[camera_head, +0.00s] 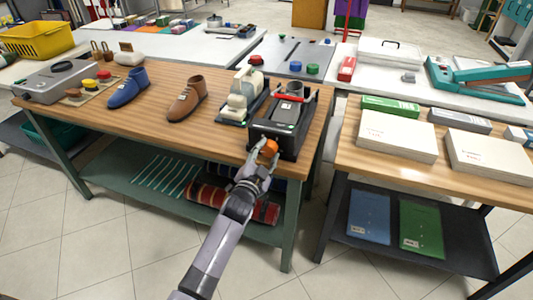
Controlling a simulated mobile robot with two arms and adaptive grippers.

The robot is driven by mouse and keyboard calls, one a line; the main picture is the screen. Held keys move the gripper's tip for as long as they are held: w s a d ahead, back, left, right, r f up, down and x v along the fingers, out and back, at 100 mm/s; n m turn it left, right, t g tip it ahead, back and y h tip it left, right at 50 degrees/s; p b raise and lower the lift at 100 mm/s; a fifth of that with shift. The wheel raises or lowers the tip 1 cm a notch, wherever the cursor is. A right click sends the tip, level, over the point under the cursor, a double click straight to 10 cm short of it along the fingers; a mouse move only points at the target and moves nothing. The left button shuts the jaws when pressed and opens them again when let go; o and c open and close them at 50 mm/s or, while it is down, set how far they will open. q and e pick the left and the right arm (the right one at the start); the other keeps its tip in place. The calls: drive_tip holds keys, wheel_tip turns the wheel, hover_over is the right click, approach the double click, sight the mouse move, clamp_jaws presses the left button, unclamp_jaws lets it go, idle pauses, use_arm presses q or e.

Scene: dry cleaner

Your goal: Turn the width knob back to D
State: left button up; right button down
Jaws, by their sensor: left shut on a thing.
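The width knob (266,146) is orange and sits on the front side of a black shoe-stretching machine (284,117) near the right end of the wooden table. My left gripper (262,151) reaches up from below and is shut on the orange knob. Its fingers cover part of the knob. The letters around the knob are too small or hidden to read, so its setting cannot be told. My right gripper is not in view.
On the wooden table (150,105) stand a blue shoe (127,90), a brown shoe (187,99) and a cream machine (243,93). Rolled fabrics (207,196) lie on the shelf below. A second table with white boxes (396,135) stands right, across a narrow gap.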

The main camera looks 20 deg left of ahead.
use_arm(q)
drive_tip(key=o, duration=1.1)
drive_tip(key=shift+o, duration=0.2)
drive_tip(key=shift+s, duration=0.25)
drive_tip(key=s, duration=1.1)
drive_tip(key=shift+s+a, duration=0.2)
drive_tip(key=shift+s, duration=0.05)
